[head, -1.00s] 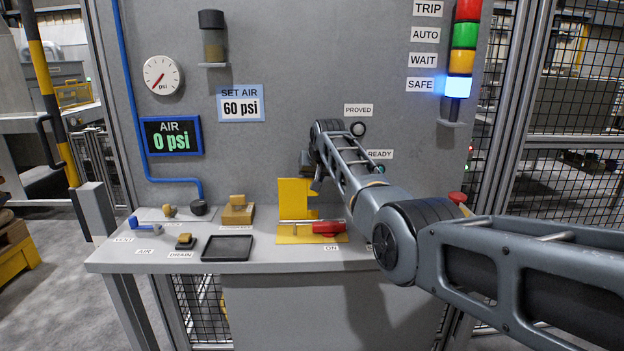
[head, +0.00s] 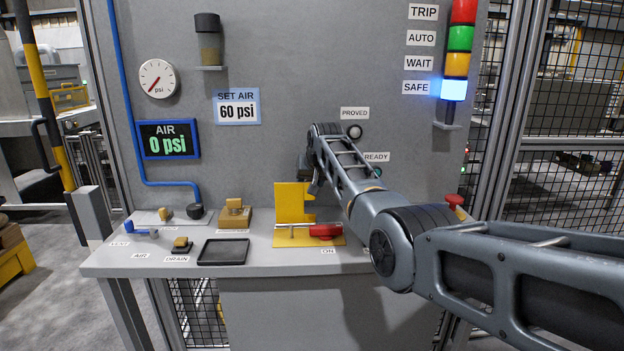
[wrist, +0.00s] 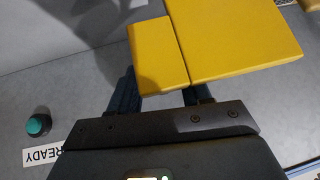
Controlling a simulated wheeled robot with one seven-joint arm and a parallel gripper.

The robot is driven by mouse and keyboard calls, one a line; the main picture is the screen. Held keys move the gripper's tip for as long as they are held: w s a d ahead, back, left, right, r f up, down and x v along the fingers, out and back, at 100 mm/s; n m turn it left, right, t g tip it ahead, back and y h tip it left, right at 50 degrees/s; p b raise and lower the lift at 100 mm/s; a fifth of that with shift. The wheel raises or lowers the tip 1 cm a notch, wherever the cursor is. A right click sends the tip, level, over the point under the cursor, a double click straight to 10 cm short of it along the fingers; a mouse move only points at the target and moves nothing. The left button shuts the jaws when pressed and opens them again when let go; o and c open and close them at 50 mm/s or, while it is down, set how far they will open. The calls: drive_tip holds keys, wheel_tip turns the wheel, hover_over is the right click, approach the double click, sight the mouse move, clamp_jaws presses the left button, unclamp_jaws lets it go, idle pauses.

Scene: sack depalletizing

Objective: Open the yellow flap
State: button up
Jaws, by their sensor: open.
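The yellow flap (head: 289,203) stands upright at the back of a yellow base plate (head: 290,240) on the bench. A red handle (head: 325,231) lies uncovered in front of it. In the wrist view the flap (wrist: 235,40) fills the top right, with a smaller yellow tab (wrist: 158,55) at its left. My gripper (wrist: 160,94) is open. Its two fingers run behind the tab's lower edge, so their tips are hidden and contact cannot be told. In the head view my gripper (head: 313,184) is beside the flap's upper right, partly hidden by my arm.
The grey panel stands close behind. A teal READY button (wrist: 38,124) is left of my gripper in the wrist view. A red button (head: 454,200) stands on the bench at right. A black tray (head: 223,251) and a brass block (head: 235,214) are left of the base plate.

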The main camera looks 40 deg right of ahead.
drive_tip(key=shift+v, duration=3.6)
drive_tip(key=shift+s+f, duration=0.15)
